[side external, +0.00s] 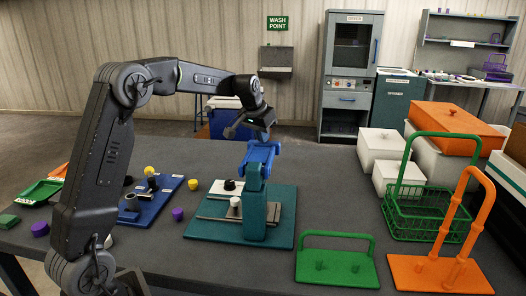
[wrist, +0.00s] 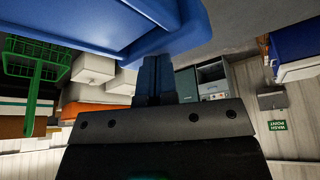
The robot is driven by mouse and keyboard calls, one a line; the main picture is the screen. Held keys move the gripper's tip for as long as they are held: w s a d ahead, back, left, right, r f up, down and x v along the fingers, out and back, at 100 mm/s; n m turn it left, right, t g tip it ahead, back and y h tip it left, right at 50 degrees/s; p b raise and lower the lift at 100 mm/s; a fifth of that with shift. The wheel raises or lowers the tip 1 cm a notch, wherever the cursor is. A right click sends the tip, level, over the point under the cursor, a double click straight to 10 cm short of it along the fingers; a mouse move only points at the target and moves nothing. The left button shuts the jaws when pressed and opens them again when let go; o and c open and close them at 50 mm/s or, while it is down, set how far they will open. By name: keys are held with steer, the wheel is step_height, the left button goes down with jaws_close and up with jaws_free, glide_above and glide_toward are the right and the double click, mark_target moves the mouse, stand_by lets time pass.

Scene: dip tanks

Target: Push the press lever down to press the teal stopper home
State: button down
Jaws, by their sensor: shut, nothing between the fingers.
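The press stands on a teal base plate (side external: 205,232), with a teal column (side external: 263,218) and a blue press lever (side external: 260,154) at its top. The lever also fills the upper part of the wrist view (wrist: 80,25). My gripper (side external: 263,137) is shut and empty, at the top of the lever. In the wrist view its fingers (wrist: 155,82) meet the lever's edge; I cannot tell if they touch it. A small white piece (side external: 235,203) and a black knob (side external: 230,185) sit left of the column. I cannot make out the teal stopper.
A blue board (side external: 150,205) with fittings lies left of the press, with yellow and purple (side external: 177,214) pieces nearby. A green handled plate (side external: 337,265), an orange handled plate (side external: 440,275) and a green wire basket (side external: 418,215) stand at right. The table behind the press is clear.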

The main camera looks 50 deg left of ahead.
mark_target(263, 146)
steer(key=shift+f, duration=1.25)
steer(key=shift+s+d+f, duration=0.2)
steer(key=shift+f, duration=0.6)
steer(key=shift+r, duration=0.2)
step_height(263, 146, up, 13)
stand_by(1.3)
steer(key=shift+f, duration=0.1)
